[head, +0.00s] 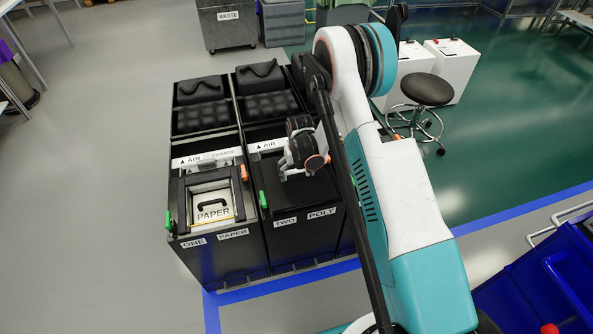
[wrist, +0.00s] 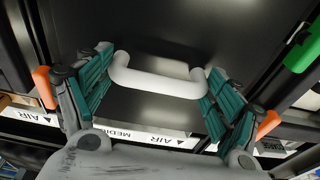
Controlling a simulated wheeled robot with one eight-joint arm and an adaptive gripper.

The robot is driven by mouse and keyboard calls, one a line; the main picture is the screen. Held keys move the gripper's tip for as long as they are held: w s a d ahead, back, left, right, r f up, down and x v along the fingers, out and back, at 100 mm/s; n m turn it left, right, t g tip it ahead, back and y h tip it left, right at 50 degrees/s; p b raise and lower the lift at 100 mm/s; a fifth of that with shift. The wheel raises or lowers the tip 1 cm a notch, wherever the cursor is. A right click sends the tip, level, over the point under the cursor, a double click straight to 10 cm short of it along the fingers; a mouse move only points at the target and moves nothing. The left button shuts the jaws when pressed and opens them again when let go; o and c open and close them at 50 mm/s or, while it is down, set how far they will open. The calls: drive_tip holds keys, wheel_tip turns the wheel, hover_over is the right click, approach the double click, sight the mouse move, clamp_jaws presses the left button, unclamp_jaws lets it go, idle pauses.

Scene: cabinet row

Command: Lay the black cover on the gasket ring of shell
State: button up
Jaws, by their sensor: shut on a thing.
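The black cover (head: 290,196) is a flat dark plate over the shell marked TWO POLY (head: 306,232). It fills much of the wrist view (wrist: 150,25). My gripper (head: 297,168) is above the cover's back part. In the wrist view, my gripper (wrist: 158,90) has its teal-padded fingers at both ends of the cover's pale bar handle (wrist: 158,80), and it is shut on that handle. The gasket ring is hidden under the cover. I cannot tell whether the cover touches it all round.
The shell ONE PAPER (head: 225,258) stands close on the left, open, with a PAPER insert (head: 212,212) inside. Green (head: 263,200) and orange (head: 244,172) latches stand at the shell edges. Black ribbed units (head: 262,90) stand behind. Floor is clear on the left.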

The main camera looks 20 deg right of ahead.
sight(298, 181)
drive_tip(key=shift+f, duration=0.15)
drive_tip(key=o, duration=1.9)
drive_tip(key=r, duration=0.4)
drive_tip(key=s+r, duration=0.1)
drive_tip(key=r, duration=0.6)
drive_tip(key=shift+s+r, duration=0.4)
